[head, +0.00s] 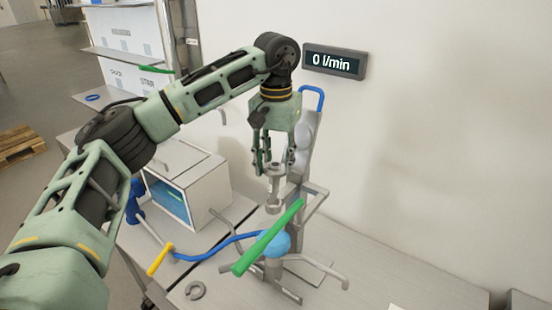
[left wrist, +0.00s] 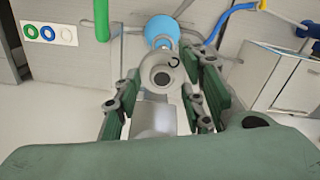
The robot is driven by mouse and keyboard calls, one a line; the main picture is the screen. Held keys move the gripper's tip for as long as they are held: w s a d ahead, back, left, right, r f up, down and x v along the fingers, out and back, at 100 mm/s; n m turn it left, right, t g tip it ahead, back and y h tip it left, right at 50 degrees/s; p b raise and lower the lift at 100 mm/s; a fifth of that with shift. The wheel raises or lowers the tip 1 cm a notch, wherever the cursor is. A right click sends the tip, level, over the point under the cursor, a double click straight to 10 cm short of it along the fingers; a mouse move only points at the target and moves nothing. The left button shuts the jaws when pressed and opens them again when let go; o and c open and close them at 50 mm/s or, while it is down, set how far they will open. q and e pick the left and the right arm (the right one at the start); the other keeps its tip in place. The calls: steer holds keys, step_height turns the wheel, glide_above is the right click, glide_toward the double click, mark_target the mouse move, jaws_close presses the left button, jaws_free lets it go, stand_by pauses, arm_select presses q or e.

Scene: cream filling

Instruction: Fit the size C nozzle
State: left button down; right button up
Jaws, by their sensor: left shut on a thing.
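My left gripper (head: 273,166) points down and is shut on a grey metal nozzle (head: 274,188). In the left wrist view the nozzle (left wrist: 160,78) shows as a round grey piece with a dark letter C, between the green fingers (left wrist: 158,98). In the head view the nozzle is above a light blue ball-shaped part (head: 277,243) of the metal stand (head: 302,165). I cannot tell whether the nozzle touches the parts below it. The blue ball (left wrist: 161,30) also shows beyond the nozzle in the left wrist view. My right gripper is not in view.
A green lever (head: 266,238) crosses in front of the blue ball. A blue hose (head: 215,248) with a yellow end (head: 160,259) lies to the left. A grey open ring (head: 195,290) lies on the table. A box (head: 187,183) stands behind; a display (head: 334,62) reads 0 l/min.

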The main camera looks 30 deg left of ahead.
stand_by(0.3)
arm_select(q)
steer(key=shift+f, duration=0.35)
stand_by(0.5)
steer(key=shift+f+b, duration=0.85)
steer(key=shift+f, duration=1)
steer(key=shift+f+b, duration=0.1)
steer(key=shift+b, duration=0.25)
steer(key=shift+f+b, duration=0.7)
steer(key=shift+f, duration=0.65)
